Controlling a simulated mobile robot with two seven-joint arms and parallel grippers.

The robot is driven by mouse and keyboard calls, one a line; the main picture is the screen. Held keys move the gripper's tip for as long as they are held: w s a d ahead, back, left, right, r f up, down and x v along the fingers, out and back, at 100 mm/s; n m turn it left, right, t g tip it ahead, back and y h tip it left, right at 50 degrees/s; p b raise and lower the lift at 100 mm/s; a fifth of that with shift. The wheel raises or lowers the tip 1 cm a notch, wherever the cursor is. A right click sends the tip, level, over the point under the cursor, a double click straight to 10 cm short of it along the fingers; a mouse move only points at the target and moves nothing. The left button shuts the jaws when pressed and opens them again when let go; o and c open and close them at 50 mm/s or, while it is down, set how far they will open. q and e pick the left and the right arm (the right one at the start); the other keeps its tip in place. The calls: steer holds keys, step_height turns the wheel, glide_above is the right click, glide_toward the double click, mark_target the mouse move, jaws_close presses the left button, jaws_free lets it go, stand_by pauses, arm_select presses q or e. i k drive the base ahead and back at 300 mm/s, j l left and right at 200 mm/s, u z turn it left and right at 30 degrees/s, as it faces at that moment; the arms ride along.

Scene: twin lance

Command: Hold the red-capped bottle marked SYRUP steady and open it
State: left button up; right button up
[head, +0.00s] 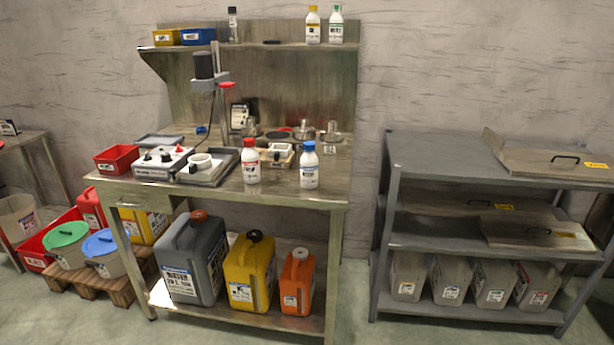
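A white bottle with a red cap (250,166) stands upright near the front edge of the metal workbench (225,196). Its cap is on. Its label carries red and dark print that is too small to read, so I cannot confirm the word SYRUP. A white bottle with a blue cap (309,168) stands upright to its right, with a gap between them. Neither of my grippers shows in the head view.
Glassware (304,130) stands behind the bottles. A stirrer stand (207,70) rises at the back. The bench front right of the blue-capped bottle is clear.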

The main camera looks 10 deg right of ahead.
mark_target(251, 159)
steer(key=i+j, duration=2.05)
steer(key=j, duration=0.2)
